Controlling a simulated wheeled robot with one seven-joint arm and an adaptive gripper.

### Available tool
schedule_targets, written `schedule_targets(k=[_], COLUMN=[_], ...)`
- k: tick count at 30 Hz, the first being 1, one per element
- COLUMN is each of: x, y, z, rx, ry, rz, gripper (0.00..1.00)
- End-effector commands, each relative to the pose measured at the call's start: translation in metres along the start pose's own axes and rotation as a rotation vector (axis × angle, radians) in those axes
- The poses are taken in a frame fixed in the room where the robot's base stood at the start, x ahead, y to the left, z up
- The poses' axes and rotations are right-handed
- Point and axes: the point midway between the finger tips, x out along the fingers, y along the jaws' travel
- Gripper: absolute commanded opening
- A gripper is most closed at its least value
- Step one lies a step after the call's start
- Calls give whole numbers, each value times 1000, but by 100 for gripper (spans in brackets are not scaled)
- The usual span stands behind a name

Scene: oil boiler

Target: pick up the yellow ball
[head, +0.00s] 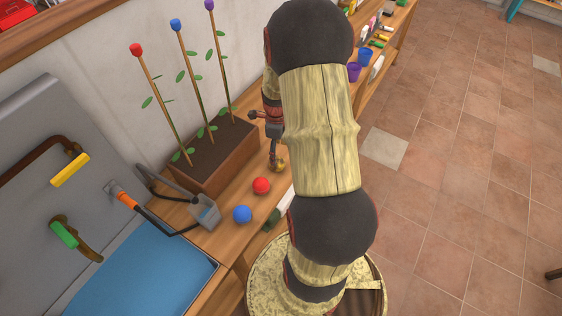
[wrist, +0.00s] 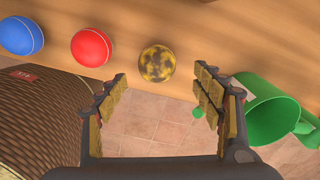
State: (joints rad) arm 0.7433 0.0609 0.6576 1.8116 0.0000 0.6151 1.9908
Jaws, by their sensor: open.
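The yellow ball (wrist: 156,63), mottled with dark patches, rests on the wooden bench in the wrist view. It lies just beyond and between my open fingertips, with nothing held. In the head view, a small part of the yellow ball (head: 280,166) shows by my gripper (head: 273,158), which is down over the bench and partly hidden by my arm. In the wrist view, my gripper (wrist: 162,82) has its two fingers wide apart on either side of the ball's line.
A red ball (wrist: 91,47) and a blue ball (wrist: 20,35) lie left of the yellow one. A green hollow object (wrist: 272,118) is close to my right finger. A wooden planter (head: 213,160) with flowers stands along the wall. The tiled floor at right is open.

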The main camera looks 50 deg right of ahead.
Motion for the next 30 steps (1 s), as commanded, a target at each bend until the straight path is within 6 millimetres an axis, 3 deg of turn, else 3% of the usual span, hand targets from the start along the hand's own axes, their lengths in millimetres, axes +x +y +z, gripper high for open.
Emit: schedule_targets(k=[5,17,24,30], x=[2,37,71,78], y=[0,2,5,4], z=[0,0,0,0], rx=[86,89,89,89], ry=[-1,-1,-1,-2], rz=[-2,-1,-1,-4], gripper=[67,67,67,67])
